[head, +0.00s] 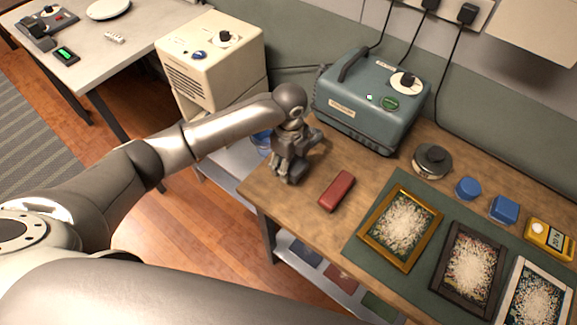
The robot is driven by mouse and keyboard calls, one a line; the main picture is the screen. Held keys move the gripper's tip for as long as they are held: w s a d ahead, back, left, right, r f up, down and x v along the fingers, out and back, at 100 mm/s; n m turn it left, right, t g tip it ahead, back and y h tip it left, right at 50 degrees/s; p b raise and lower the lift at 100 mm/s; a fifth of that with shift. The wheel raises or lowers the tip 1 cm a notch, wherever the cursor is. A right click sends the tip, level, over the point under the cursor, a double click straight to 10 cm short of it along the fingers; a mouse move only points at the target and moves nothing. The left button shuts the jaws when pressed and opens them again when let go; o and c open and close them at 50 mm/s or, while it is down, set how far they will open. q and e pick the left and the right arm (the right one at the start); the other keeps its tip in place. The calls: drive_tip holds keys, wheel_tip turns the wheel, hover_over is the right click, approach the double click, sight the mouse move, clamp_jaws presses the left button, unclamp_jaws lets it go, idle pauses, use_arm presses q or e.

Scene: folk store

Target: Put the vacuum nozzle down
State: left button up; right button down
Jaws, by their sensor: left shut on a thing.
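My left gripper (287,174) is over the left end of the wooden workbench (262,188), pointing down and shut on the vacuum nozzle. The nozzle is mostly hidden by the fingers, and its shape cannot be made out. I cannot tell whether it touches the bench top. The blue-grey vacuum unit (365,112), with a dark handle and a white dial, stands behind and to the right of the gripper. My right gripper is out of view.
A red block (337,190) lies just right of the gripper. Further right are a gold frame (378,232) and dark frame (448,283) with white grains on a green mat (371,222). A cream machine (232,72) stands behind. A round dark container (432,160) is at right.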

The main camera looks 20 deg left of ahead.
use_arm(q)
drive_tip(key=shift+w+f, duration=0.2)
drive_tip(key=shift+w+a+f, duration=0.15)
drive_tip(key=shift+f, duration=1.55)
drive_tip(key=shift+f, duration=0.2)
drive_tip(key=o, duration=0.9)
drive_tip(key=shift+r, duration=0.1)
wheel_tip(320, 180, up, 12)
drive_tip(key=shift+r+b, duration=0.15)
drive_tip(key=shift+b, duration=0.3)
